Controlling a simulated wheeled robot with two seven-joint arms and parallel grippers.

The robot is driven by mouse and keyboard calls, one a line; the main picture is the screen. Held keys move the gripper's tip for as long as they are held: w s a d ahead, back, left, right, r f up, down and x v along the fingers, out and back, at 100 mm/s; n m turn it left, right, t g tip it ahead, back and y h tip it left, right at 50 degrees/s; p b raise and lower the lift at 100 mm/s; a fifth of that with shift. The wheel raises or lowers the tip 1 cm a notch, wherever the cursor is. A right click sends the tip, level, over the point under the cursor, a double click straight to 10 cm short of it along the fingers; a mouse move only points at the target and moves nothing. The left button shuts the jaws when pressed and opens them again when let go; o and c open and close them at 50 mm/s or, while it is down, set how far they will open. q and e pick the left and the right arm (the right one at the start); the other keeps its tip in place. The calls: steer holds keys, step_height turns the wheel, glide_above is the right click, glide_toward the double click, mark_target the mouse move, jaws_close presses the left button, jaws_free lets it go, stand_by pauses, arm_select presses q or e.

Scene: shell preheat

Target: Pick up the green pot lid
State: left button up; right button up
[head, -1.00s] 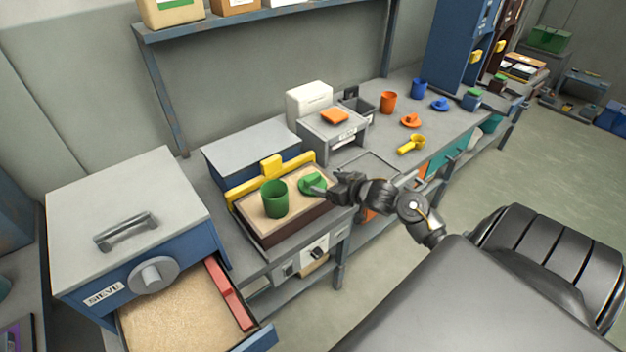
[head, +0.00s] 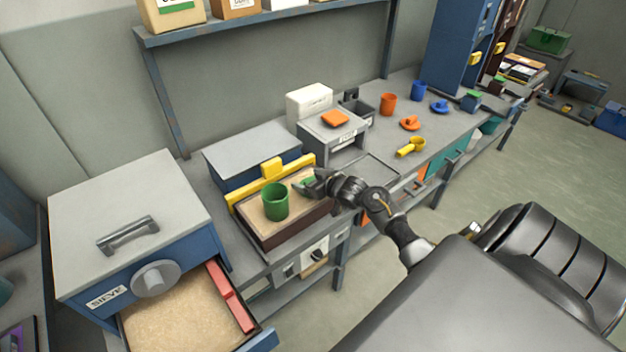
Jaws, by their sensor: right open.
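The green pot lid (head: 307,182) lies on the sand-filled box (head: 253,211), mostly hidden behind my right gripper (head: 305,184). My right gripper is open, with its fingers at the lid; I cannot tell whether they touch it. The green pot (head: 275,201) stands upright in the same box, just left of the lid. My left gripper is not in view.
A yellow bar (head: 271,172) runs along the box's back edge. The sieve cabinet (head: 135,225) with its open sand drawer (head: 185,315) stands at left. Orange and blue pots (head: 388,103) with lids and a yellow scoop (head: 410,147) lie farther right on the bench.

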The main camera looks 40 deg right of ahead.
steer(key=c, duration=1)
steer(key=shift+c, duration=0.3)
steer(key=shift+r, duration=0.15)
